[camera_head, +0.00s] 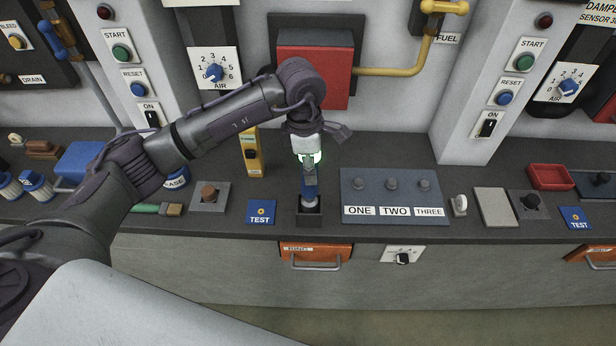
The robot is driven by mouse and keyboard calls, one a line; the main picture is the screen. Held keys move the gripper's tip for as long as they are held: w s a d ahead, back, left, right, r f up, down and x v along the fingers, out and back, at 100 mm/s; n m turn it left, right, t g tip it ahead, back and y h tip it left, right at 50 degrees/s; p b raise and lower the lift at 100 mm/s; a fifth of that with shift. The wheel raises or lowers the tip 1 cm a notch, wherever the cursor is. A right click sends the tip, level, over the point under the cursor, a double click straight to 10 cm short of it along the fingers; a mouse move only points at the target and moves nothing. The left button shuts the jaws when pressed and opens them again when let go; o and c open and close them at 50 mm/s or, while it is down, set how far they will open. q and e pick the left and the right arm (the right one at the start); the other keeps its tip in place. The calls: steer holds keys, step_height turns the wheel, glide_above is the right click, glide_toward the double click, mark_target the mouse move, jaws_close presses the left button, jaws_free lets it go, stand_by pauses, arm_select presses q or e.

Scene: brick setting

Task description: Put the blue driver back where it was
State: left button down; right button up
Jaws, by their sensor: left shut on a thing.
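My left arm reaches in from the left, and its gripper (309,160) points down over the counter. The gripper is shut on the blue driver (310,183), which stands upright below it. The driver's lower end is at a small dark holder (315,219) at the counter's front edge. I cannot tell whether the driver rests in the holder or is held just above it. My right gripper is not in view.
A blue TEST plate (261,212) lies left of the holder. A grey panel (394,185) marked ONE, TWO, THREE is right of it. A yellow tool (251,152) stands behind to the left. An orange drawer (316,252) is below the counter edge.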

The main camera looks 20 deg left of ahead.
arm_select(q)
step_height(320, 180, down, 3)
steer(key=shift+f+p, duration=0.2)
steer(key=shift+p, duration=0.55)
steer(key=shift+f, duration=0.35)
steer(key=c, duration=1.1)
jaws_free()
steer(key=shift+f+b, duration=0.15)
steer(key=shift+b, duration=0.15)
steer(key=shift+c, duration=0.2)
steer(key=o, duration=0.4)
steer(key=shift+o, duration=0.2)
